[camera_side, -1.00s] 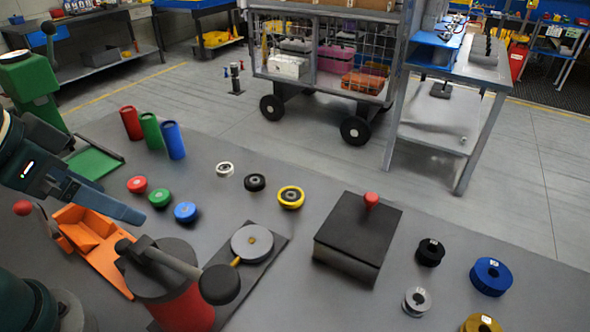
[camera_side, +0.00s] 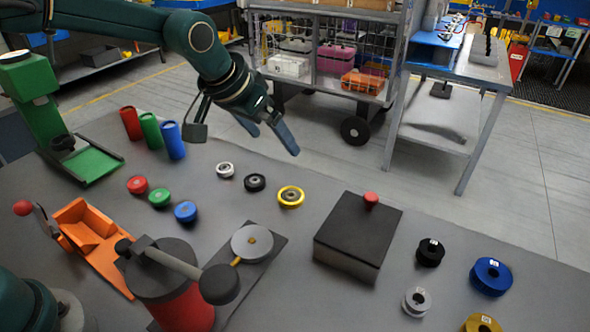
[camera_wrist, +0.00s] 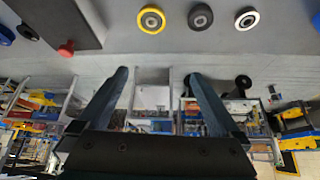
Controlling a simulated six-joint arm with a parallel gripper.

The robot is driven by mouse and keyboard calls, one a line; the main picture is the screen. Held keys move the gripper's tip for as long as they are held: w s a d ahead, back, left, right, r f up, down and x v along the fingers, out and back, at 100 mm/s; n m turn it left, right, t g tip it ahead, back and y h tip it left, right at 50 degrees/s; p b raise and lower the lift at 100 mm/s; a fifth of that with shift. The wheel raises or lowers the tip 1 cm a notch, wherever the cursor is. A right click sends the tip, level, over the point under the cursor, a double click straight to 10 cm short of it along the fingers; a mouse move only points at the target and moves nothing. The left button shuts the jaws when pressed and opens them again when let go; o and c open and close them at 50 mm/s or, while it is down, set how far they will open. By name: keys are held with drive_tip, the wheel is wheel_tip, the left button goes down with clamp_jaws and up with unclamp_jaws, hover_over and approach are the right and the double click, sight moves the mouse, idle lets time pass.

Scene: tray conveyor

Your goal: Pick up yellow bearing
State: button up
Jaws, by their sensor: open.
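The yellow bearing (camera_side: 291,196) is a yellow ring with a dark inner band and a pale centre. It lies flat on the grey table, at the right end of a short row with a black bearing (camera_side: 255,182) and a white bearing (camera_side: 225,170). In the wrist view the yellow bearing (camera_wrist: 151,19) is near the top, beyond the fingertips. My gripper (camera_side: 268,142) is open and empty, above the table's far edge, apart from the bearings. Its two fingers (camera_wrist: 160,75) show spread in the wrist view.
A black box with a red knob (camera_side: 357,237) stands right of the yellow bearing. Several coloured caps (camera_side: 160,197) lie to the left. Red, green and blue cylinders (camera_side: 172,140) stand behind. A red press (camera_side: 178,285) is in front, and several spools (camera_side: 430,252) lie at right.

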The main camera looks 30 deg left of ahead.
drive_tip(key=g, duration=0.2)
hover_over(291, 195)
drive_tip(key=s, duration=0.3)
drive_tip(key=f, duration=0.8)
drive_tip(key=shift+w+a+f, duration=0.25)
drive_tip(key=shift+a+f, duration=0.05)
drive_tip(key=shift+f, duration=0.1)
drive_tip(key=shift+x, duration=2.2)
drive_tip(key=c, duration=1.5)
